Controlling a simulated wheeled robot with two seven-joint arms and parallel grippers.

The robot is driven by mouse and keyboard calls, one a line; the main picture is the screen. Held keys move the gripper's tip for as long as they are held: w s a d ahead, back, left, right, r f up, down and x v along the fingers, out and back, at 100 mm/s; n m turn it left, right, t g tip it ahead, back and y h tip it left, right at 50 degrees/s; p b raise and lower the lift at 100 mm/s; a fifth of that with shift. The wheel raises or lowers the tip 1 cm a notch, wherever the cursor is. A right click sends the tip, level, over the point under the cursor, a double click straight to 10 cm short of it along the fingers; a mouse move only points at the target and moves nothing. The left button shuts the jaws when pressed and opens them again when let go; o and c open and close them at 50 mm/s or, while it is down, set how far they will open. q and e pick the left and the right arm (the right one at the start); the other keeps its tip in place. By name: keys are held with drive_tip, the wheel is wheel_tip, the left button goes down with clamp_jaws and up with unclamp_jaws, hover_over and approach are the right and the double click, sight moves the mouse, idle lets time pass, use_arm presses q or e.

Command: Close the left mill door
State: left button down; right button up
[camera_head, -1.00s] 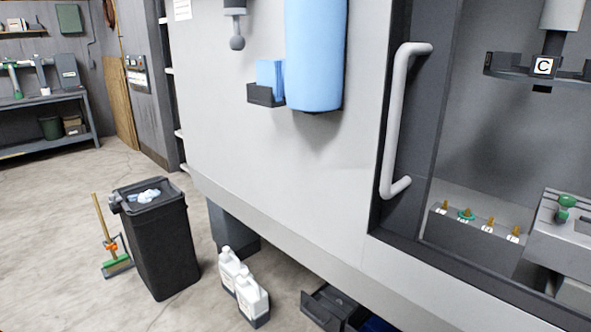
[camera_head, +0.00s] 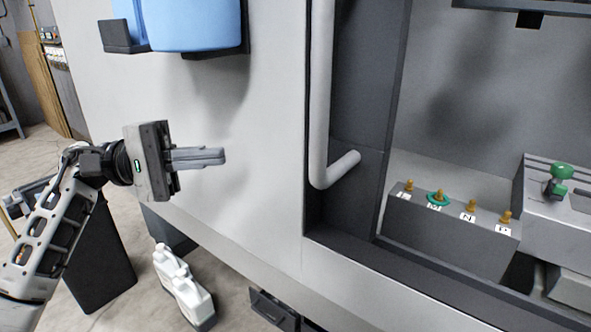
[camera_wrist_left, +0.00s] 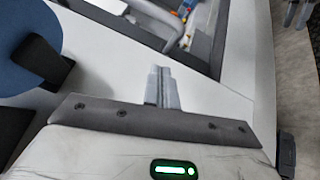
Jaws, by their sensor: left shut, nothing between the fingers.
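The left mill door (camera_head: 355,120) is a dark grey frame with a long pale vertical handle (camera_head: 320,100), at the left side of the mill's opening in the head view. The opening beside it shows the mill's inside. My left gripper (camera_head: 222,157) is shut and empty, in front of the pale mill front panel (camera_head: 270,190), to the left of the handle and apart from it. In the left wrist view its closed fingers (camera_wrist_left: 162,72) point toward the pale panel and the opening's dark edge.
A blue container (camera_head: 195,25) and a dark holder (camera_head: 122,37) are on the panel above my left gripper. White jugs (camera_head: 183,285) and a black bin (camera_head: 100,265) stand on the floor.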

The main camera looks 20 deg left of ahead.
use_arm(q)
drive_tip(key=d+m+p, duration=0.1)
drive_tip(key=d+p, duration=0.1)
drive_tip(key=d, duration=0.2)
drive_tip(key=d+m+y+p, duration=0.1)
drive_tip(key=d, duration=0.3)
drive_tip(key=d+m+p, duration=0.1)
drive_tip(key=d+p, duration=0.1)
drive_tip(key=d, duration=0.2)
drive_tip(key=shift+w+f+g+p, duration=0.2)
drive_tip(key=shift+w+g+p, duration=0.05)
drive_tip(key=shift+g+p, duration=0.15)
use_arm(e)
drive_tip(key=shift+d+r+n+g, duration=0.3)
drive_tip(key=shift+d+r+n, duration=0.15)
drive_tip(key=shift+r, duration=0.25)
